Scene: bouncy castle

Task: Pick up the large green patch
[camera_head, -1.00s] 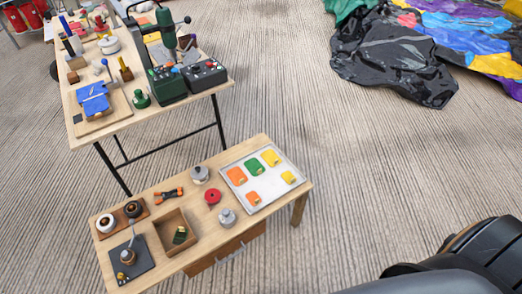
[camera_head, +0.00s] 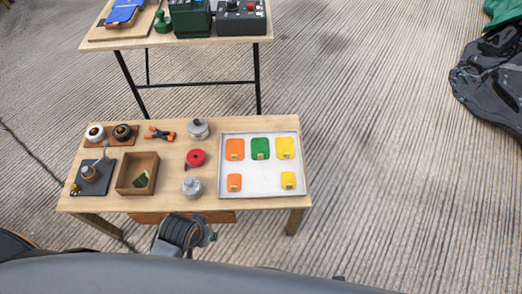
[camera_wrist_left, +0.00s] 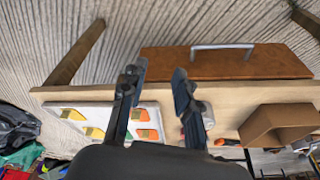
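The large green patch (camera_head: 260,148) lies flat in the back row of a white tray (camera_head: 262,178) on the low wooden table, between a large orange patch (camera_head: 235,149) and a large yellow patch (camera_head: 286,148). In the left wrist view, the tray is left of centre and my finger largely hides the green patch. My left gripper (camera_wrist_left: 158,73) is open and empty, at the table's front edge. In the head view, part of my left arm shows at the bottom, below that edge. My right gripper is in neither view.
A small orange patch (camera_head: 234,182) and a small yellow patch (camera_head: 288,181) lie in the tray's front row. Left of it stand grey-lidded tins, a red roll (camera_head: 195,158) and a wooden box (camera_head: 138,174). A drawer handle (camera_wrist_left: 222,46) juts from the table front.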

